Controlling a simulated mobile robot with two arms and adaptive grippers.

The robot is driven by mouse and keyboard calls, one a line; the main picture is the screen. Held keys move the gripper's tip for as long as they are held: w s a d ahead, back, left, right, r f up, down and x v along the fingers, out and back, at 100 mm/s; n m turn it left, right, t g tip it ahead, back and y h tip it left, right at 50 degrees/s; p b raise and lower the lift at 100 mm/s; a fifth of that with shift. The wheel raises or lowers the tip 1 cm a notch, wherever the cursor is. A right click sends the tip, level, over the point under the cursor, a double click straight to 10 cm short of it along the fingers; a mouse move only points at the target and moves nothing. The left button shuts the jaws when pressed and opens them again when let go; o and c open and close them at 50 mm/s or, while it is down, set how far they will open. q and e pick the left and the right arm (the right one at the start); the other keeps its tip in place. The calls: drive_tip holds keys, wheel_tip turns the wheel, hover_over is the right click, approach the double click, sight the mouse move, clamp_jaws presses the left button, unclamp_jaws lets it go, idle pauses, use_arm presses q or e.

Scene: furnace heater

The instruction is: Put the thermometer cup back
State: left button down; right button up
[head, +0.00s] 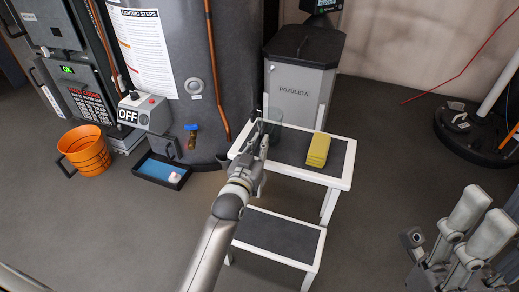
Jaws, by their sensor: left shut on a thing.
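A clear, see-through cup (274,126) stands at the left end of the white step stool's dark top. My left gripper (260,133) reaches in from below and is shut on the cup's left side. The cup's base is partly hidden, so I cannot tell whether it rests on the stool or is held just above it. No thermometer can be made out in it. Parts of my right arm show at the lower right; whether its jaws are open or shut is unclear.
A yellow sponge-like block (318,150) lies on the white step stool (341,183). Behind stand a grey bin (300,85) and the dark furnace tank (235,60). A round black base (455,140) is at right.

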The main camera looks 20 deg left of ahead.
use_arm(q)
drive_tip(key=shift+r, duration=0.1)
drive_tip(key=shift+f, duration=0.2)
drive_tip(key=c, duration=1.5)
unclamp_jaws()
